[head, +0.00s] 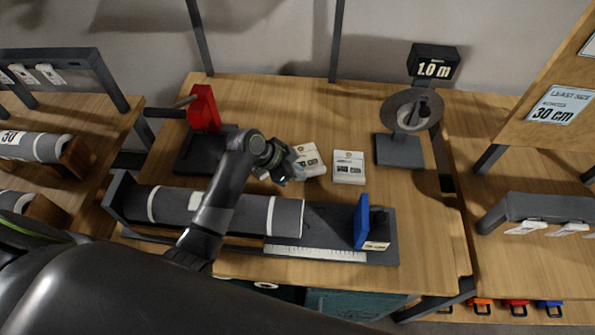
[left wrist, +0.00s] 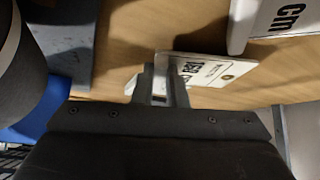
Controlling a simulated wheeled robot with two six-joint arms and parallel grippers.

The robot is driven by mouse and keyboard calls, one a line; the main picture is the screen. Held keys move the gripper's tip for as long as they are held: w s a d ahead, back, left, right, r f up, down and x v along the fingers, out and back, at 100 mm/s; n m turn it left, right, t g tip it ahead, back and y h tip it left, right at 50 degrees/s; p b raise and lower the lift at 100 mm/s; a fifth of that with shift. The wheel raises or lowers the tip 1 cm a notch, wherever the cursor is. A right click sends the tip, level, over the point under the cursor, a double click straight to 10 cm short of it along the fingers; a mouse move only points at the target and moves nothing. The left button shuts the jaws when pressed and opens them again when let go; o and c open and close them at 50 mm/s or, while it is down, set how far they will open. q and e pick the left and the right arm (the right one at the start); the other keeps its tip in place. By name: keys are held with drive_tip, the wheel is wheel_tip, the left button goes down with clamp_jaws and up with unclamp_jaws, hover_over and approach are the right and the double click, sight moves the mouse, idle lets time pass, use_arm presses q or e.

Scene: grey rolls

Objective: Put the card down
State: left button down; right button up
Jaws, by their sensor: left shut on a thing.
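A white card (head: 308,160) with dark print is at my left gripper (head: 285,172), over the middle of the table. The left gripper is shut on this card; the gripper hides part of it in the head view. In the left wrist view, the card (left wrist: 207,69) shows at the fingertips (left wrist: 165,88), close to the wood. I cannot tell whether it touches the table. A second white card (head: 348,167) lies flat just to its right; it shows at the top right of the left wrist view (left wrist: 280,18). My right gripper is not in view.
A grey roll (head: 255,213) lies in a dark trough in front, with a ruler strip (head: 315,253) and a blue block (head: 361,221). A red device (head: 204,108) stands at left, a dial stand marked 1.0 m (head: 400,150) at right.

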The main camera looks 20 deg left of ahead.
use_arm(q)
drive_tip(key=shift+f, duration=0.55)
drive_tip(key=c, duration=1.5)
unclamp_jaws()
drive_tip(key=shift+f, duration=0.15)
drive_tip(key=shift+o, duration=0.2)
drive_tip(key=shift+a+r, duration=0.15)
drive_tip(key=shift+r, duration=0.15)
drive_tip(key=v, duration=1.1)
drive_tip(key=shift+r, duration=0.3)
drive_tip(key=shift+s+a, duration=0.1)
drive_tip(key=shift+a, duration=0.05)
